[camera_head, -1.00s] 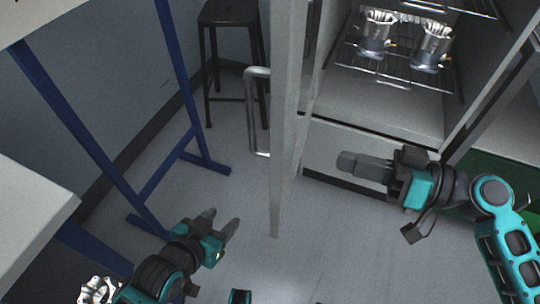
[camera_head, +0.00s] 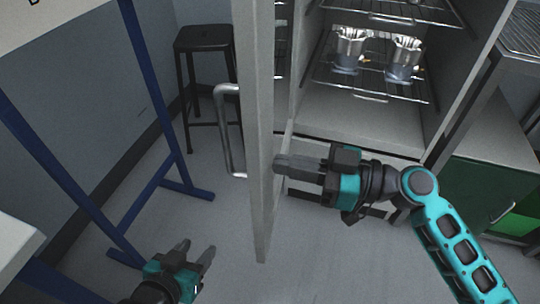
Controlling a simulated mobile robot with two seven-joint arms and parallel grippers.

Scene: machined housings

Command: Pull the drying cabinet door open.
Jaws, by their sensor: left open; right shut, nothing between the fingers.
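The drying cabinet door (camera_head: 258,130) stands swung open, seen nearly edge-on in the head view. Its metal bar handle (camera_head: 226,130) is on the door's left side. The cabinet (camera_head: 365,118) is open behind it, with wire racks inside. My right gripper (camera_head: 278,165) is shut and empty, its fingertips at the door's inner, right-hand side; I cannot tell for sure whether they touch it. My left gripper (camera_head: 198,250) is open and empty, low at the left of the door, apart from the handle.
Two metal housings (camera_head: 349,50) (camera_head: 403,58) stand on a rack in the cabinet. A black stool (camera_head: 204,42) stands behind the door. A blue-legged table frame (camera_head: 150,85) is at left. A green cabinet (camera_head: 485,190) is at right.

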